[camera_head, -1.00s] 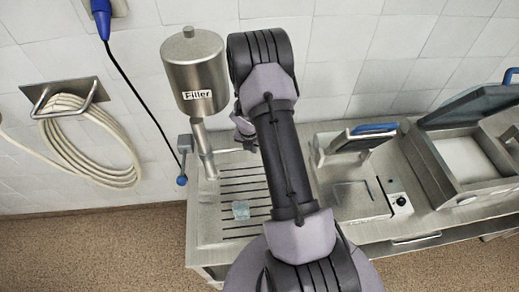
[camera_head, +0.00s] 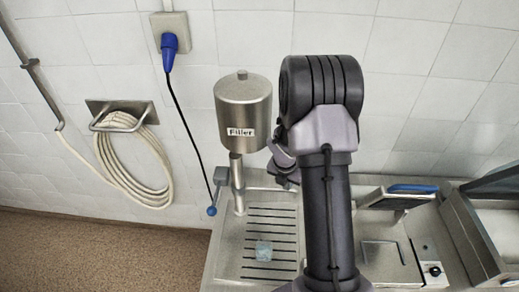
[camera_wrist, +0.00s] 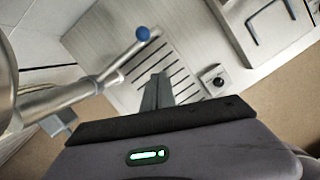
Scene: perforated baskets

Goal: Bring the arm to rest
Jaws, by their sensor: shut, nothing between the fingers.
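My arm (camera_head: 328,200) rises in front of the steel counter in the head view, with its elbow high against the tiled wall. In the wrist view my gripper (camera_wrist: 158,82) has its dark fingers together with nothing between them. The fingers appear over the slotted drain grate (camera_wrist: 178,72), clear of the objects around. In the head view the gripper is mostly hidden behind my arm.
The steel filler (camera_head: 243,108) stands left of my arm, its blue-knobbed lever (camera_head: 212,210) beside its stem. A small pale-blue translucent piece (camera_head: 263,250) lies on the grate. A blue-edged scale-like device (camera_head: 398,196) stands right. A coiled hose (camera_head: 128,160) hangs left.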

